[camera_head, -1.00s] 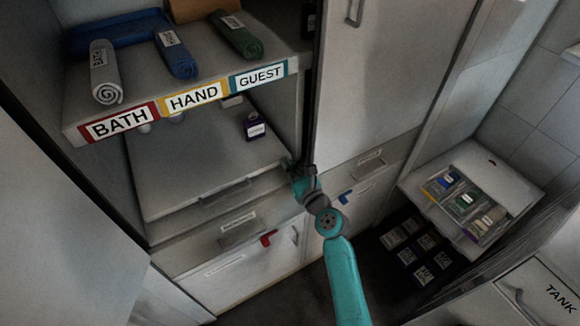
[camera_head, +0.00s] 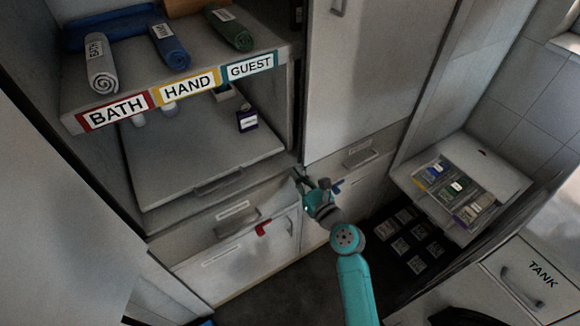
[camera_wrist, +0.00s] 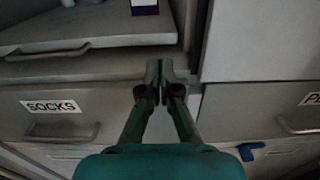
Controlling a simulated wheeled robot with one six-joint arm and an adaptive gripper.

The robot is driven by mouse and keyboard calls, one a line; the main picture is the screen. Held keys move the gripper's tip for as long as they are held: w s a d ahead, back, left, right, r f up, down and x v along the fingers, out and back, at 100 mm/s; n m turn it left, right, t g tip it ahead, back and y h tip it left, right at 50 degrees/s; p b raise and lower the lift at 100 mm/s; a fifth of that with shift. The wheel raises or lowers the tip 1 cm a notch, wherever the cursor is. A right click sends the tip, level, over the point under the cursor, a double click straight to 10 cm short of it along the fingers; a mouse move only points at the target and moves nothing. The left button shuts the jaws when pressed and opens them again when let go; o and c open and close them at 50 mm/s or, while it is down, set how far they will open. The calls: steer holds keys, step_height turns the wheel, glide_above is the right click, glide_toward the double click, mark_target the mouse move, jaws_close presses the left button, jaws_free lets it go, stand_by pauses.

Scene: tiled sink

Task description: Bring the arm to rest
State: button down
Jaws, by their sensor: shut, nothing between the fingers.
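My teal arm reaches up from the bottom of the head view. My gripper (camera_head: 304,178) is in front of the cabinet, near the upright between the drawer column and the tall door. In the wrist view my gripper (camera_wrist: 160,70) has its fingertips together with nothing between them. The fingers point towards the cabinet front, between the drawer labelled SOCKS (camera_wrist: 50,106) on the left and another labelled drawer (camera_wrist: 262,112) on the right. I cannot tell from the views how far the fingertips are from the cabinet.
The shelf labelled BATH, HAND and GUEST (camera_head: 183,88) holds rolled towels. Dark floor lies below my arm.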

steer(key=shift+v, duration=2.25)
steer(key=s+d+f+n+h, duration=0.2)
steer(key=s+d+f+n, duration=0.15)
steer(key=s, duration=0.45)
steer(key=s+d+f+n+h, duration=0.3)
steer(key=s+d+n, duration=0.1)
steer(key=s, duration=0.4)
steer(key=s+d+f+n+h, duration=0.2)
steer(key=s+d+f+n, duration=0.15)
steer(key=s, duration=0.45)
steer(key=s+d+r+n+h, duration=0.1)
steer(key=s+d+r+n, duration=0.1)
steer(key=s+r+n, duration=0.4)
steer(key=s+d+r+n+h, duration=0.2)
steer(key=s+r+n, duration=0.4)
steer(key=s+n, duration=0.6)
steer(key=shift+s+d+r, duration=0.15)
steer(key=shift+s+d, duration=0.5)
steer(key=shift+s, duration=1.15)
